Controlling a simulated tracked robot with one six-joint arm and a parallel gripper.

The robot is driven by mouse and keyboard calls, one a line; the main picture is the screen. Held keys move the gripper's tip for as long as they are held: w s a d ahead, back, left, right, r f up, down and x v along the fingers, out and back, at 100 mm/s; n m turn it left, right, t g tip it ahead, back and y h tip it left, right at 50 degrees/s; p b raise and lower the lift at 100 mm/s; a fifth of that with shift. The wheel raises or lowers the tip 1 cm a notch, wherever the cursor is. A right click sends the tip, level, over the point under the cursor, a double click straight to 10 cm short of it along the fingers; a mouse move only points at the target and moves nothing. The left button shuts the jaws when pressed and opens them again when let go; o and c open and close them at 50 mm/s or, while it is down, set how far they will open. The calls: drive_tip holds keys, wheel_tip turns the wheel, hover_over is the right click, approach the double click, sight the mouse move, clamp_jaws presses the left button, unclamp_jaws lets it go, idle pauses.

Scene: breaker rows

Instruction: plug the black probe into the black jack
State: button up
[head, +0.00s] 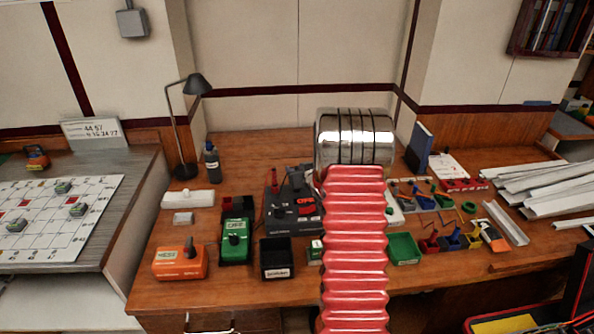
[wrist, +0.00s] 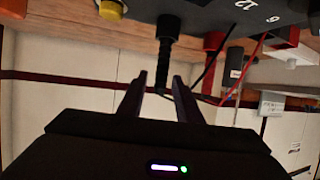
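The black probe (wrist: 166,45) stands out from a dark panel box in the wrist view, which looks upside down. It also seems to show on the box in the head view (head: 296,180). A thin black lead runs from its free end back to the box. My gripper (wrist: 160,80) is open, its two fingers on either side of the probe's narrow end, with gaps showing. The dark box (head: 292,222) carries a red OFF label and a knob. I cannot pick out the black jack for certain. My arm hides the gripper in the head view.
A red probe (wrist: 214,48) with a red lead is close beside the black one. A green box (head: 235,240), an orange box (head: 180,262) and a black bin (head: 277,262) stand on the wooden bench. Small coloured bins (head: 403,248) stand at right.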

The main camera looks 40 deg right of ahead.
drive_tip(key=v, duration=1.2)
drive_tip(key=shift+a+r, duration=0.1)
drive_tip(key=shift+a, duration=0.05)
idle(0.6)
drive_tip(key=s+a+r+g, duration=0.2)
drive_tip(key=a+r, duration=0.4)
drive_tip(key=a, duration=0.3)
drive_tip(key=s+a+r+g, duration=0.1)
drive_tip(key=s+a+r, duration=0.1)
drive_tip(key=a+r, duration=0.5)
drive_tip(key=s+a+n+g+y, duration=0.3)
drive_tip(key=s+a+g+y, duration=0.1)
drive_tip(key=s+a, duration=1.6)
drive_tip(key=a, duration=0.4)
drive_tip(key=shift+s+f+n, duration=0.35)
drive_tip(key=shift+f+n, duration=0.05)
